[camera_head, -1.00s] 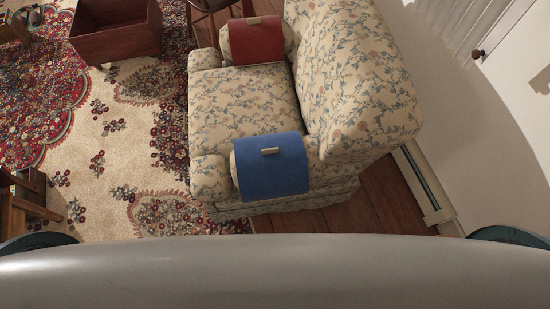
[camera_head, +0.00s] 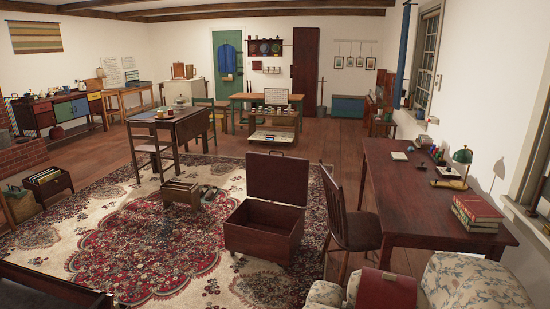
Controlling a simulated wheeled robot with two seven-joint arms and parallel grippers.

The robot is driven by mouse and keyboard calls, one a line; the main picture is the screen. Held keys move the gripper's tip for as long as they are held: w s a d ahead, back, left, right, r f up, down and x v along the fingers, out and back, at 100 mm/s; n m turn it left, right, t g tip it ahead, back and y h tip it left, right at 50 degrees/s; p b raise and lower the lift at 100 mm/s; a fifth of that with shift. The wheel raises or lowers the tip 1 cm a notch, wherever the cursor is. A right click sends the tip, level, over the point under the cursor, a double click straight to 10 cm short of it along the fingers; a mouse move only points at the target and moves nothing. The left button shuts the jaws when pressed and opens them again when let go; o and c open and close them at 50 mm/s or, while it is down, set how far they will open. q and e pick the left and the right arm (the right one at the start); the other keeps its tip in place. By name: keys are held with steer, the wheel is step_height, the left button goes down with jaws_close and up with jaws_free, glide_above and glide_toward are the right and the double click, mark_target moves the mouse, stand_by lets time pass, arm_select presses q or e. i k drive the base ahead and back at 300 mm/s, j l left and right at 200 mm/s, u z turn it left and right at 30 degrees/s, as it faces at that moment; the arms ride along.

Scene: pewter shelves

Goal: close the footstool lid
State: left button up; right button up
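The footstool appears to be the dark reddish-brown box (camera_head: 262,240) standing on the rug near the middle of the camera_head view. Its lid (camera_head: 277,179) stands upright at the back edge, so the box is open. Its inside shows dark; I cannot make out any contents. The footstool is some distance ahead, left of a wooden chair. Neither of my grippers shows in this view.
A patterned rug (camera_head: 150,240) lies under and left of the footstool. A wooden chair (camera_head: 350,225) and a desk (camera_head: 425,200) stand to its right. A flowered armchair (camera_head: 470,285) is at the lower right. A low crate (camera_head: 181,192) sits behind left.

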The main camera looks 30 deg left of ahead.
mark_target(280, 179)
steer(key=j, duration=0.6)
steer(key=i+j+z, duration=0.1)
steer(key=j, duration=0.45)
steer(key=i+j, duration=0.15)
steer(key=j, duration=0.4)
steer(key=i+j+z, duration=0.15)
steer(key=j, duration=0.4)
steer(key=j+z, duration=0.1)
steer(key=j, duration=0.45)
steer(key=i+j+z, duration=0.1)
steer(key=i+j, duration=0.45)
steer(key=j, duration=0.25)
steer(key=i+j+z, duration=0.15)
steer(key=j, duration=0.25)
steer(key=i+j+z, duration=0.1)
steer(key=i+j, duration=0.4)
steer(key=j, duration=0.25)
steer(key=i+j+z, duration=0.15)
steer(key=j, duration=0.3)
steer(key=i+j, duration=0.1)
steer(key=j, duration=0.3)
steer(key=i+j+z, duration=0.1)
steer(key=j, duration=0.35)
steer(key=i+j, duration=0.1)
steer(key=j, duration=0.35)
steer(key=j+z, duration=0.1)
steer(key=j, duration=0.65)
